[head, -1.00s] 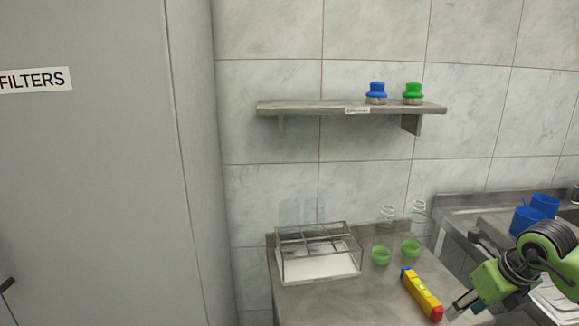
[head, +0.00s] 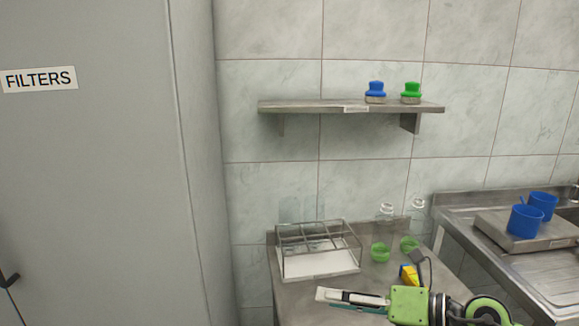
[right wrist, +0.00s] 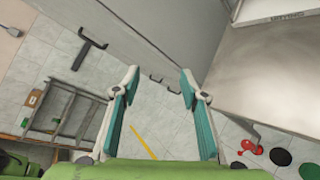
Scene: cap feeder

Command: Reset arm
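My right gripper (head: 326,300) reaches in from the lower right of the head view, low in front of the steel table, with its fingers pointing left. In the right wrist view its two teal-lined fingers (right wrist: 160,76) stand well apart with nothing between them; floor, cabinet side and other surfaces show beyond. My left gripper is in neither view.
A yellow and blue device (head: 409,275) is partly hidden behind my arm. Blue and green caps (head: 375,92) sit on the shelf (head: 300,104).

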